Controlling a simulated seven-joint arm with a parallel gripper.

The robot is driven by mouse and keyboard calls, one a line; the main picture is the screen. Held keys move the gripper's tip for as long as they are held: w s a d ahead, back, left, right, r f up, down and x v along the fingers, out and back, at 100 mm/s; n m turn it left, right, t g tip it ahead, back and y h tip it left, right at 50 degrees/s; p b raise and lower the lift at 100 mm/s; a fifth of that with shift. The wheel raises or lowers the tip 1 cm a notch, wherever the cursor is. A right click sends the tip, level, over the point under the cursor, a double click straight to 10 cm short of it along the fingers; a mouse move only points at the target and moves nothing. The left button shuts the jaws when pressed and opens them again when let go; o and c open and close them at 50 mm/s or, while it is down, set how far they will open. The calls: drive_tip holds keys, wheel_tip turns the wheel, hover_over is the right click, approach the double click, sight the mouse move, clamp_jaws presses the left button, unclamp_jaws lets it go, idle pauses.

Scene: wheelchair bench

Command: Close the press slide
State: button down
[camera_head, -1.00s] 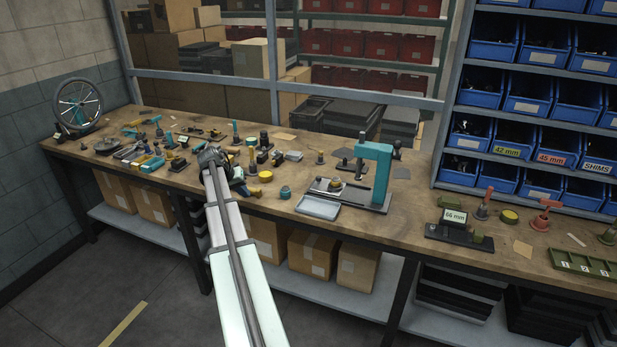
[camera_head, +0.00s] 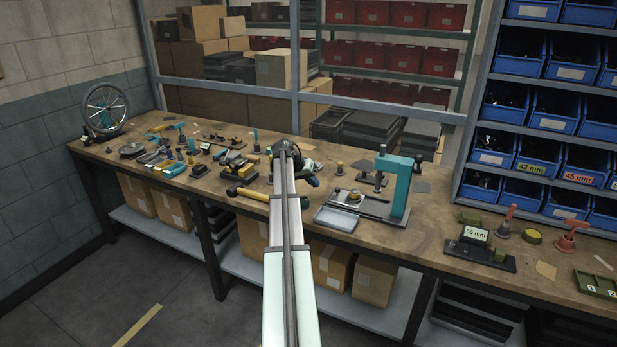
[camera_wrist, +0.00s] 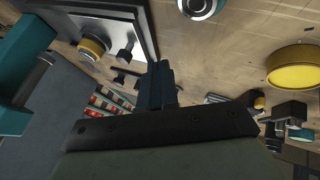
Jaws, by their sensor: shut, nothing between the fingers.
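The press has a teal C-shaped frame (camera_head: 401,185) on a dark base, standing on the bench right of my arm. Its slide (camera_head: 362,205), a flat plate with a small yellow-and-dark round part (camera_head: 353,195), sticks out to the left of the frame. In the wrist view the teal frame (camera_wrist: 18,75) is at the left edge and the slide plate (camera_wrist: 128,18) with the yellow-ringed part (camera_wrist: 94,46) is at upper left. My gripper (camera_wrist: 155,70) is shut and empty, its fingertips appearing close beside the plate's edge. In the head view my arm hides most of the gripper.
A silver tray (camera_head: 335,218) lies in front of the slide. A yellow-handled hammer (camera_head: 248,193) and several tools lie left of my arm. A yellow round piece (camera_wrist: 295,67) shows at right in the wrist view.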

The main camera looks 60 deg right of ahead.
sight(348, 199)
drive_tip(key=x, duration=0.3)
drive_tip(key=shift+f, duration=0.1)
drive_tip(key=s, duration=0.3)
drive_tip(key=shift+d, duration=0.35)
drive_tip(key=shift+s+d, duration=0.15)
drive_tip(key=shift+s, duration=0.35)
drive_tip(key=s, duration=0.8)
drive_tip(key=shift+s, duration=0.3)
drive_tip(key=shift+w, duration=0.1)
drive_tip(key=w, duration=0.2)
drive_tip(key=w+a, duration=0.1)
drive_tip(key=w, duration=0.1)
drive_tip(key=shift+w, duration=0.1)
drive_tip(key=v, duration=0.9)
drive_tip(key=shift+a+r, duration=0.2)
drive_tip(key=shift+r, duration=0.2)
